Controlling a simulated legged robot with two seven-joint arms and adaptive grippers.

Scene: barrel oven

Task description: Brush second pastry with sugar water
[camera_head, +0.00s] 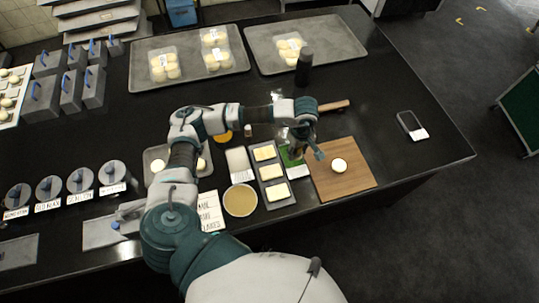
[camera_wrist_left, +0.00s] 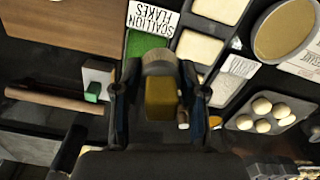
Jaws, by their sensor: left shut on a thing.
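A round pale pastry (camera_head: 339,165) sits on the wooden board (camera_head: 355,184). The bowl of yellowish liquid (camera_head: 240,200) stands left of the board; it also shows in the wrist view (camera_wrist_left: 287,28). My left gripper (camera_head: 300,146) is above the counter by the board's upper left corner, near the green container (camera_head: 291,160). In the wrist view my left gripper (camera_wrist_left: 163,100) is shut on a brush-like thing (camera_wrist_left: 161,97) with a yellow-brown body and grey end. Other pastries sit on a small tray (camera_head: 152,156), partly behind my arm. My right gripper is out of view.
A tray of pale blocks (camera_head: 283,201) lies between the bowl and the board. Lidded containers (camera_head: 112,174) line the left. The counter right of the board is mostly clear.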

